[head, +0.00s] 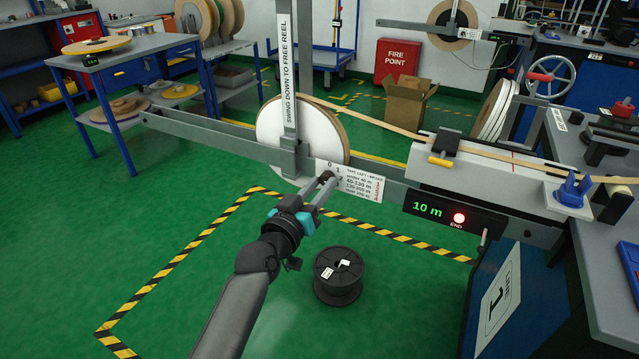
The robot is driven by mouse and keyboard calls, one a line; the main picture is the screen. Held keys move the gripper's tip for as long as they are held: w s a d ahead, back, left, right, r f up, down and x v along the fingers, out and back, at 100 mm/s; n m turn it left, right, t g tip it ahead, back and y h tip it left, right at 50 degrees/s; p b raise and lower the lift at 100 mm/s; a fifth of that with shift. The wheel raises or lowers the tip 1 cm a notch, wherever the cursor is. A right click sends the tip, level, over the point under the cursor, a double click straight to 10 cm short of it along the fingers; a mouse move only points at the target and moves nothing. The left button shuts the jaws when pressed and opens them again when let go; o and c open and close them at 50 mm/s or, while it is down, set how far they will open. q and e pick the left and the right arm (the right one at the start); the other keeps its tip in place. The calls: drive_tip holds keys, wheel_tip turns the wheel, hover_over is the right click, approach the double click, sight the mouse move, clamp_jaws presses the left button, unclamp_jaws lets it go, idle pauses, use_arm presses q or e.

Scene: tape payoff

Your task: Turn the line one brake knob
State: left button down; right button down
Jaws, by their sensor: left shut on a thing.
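My left gripper (325,183) reaches up to the front of the line one payoff beam and is shut on the brake knob (327,176). The fingers hide most of the knob, so I cannot tell its setting. The knob sits beside a white brake card (362,184) headed tape left and brake, with scale figures 0, 1 and 2 near the knob. Behind it is the white tape reel (272,128). The display (428,208) reads 10 m in green, with a red END lamp (459,218) lit. My right gripper is not in view.
An upright arm (285,65) labelled "swing down to free reel" stands before the reel. A black spool (337,275) stands on the green floor below. A tape path and blue clamp (573,190) lie right. Striped floor tape (180,255) marks clear floor left.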

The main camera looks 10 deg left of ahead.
use_arm(q)
drive_tip(key=n+p, duration=0.2)
drive_tip(key=n, duration=0.2)
drive_tip(key=shift+n+p, duration=0.65)
drive_tip(key=shift+n, duration=1.05)
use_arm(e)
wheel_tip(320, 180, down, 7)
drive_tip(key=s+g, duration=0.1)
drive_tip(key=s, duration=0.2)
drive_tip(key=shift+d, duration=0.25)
use_arm(q)
drive_tip(key=c, duration=0.6)
unclamp_jaws()
drive_tip(key=shift+s, duration=0.1)
drive_tip(key=shift+s+a, duration=0.1)
drive_tip(key=shift+s, duration=0.15)
drive_tip(key=p+v, duration=0.3)
drive_tip(key=v, duration=1.1)
drive_tip(key=shift+s+a+r+p, duration=0.1)
drive_tip(key=shift+s+a+p, duration=0.05)
drive_tip(key=shift+s+p, duration=0.15)
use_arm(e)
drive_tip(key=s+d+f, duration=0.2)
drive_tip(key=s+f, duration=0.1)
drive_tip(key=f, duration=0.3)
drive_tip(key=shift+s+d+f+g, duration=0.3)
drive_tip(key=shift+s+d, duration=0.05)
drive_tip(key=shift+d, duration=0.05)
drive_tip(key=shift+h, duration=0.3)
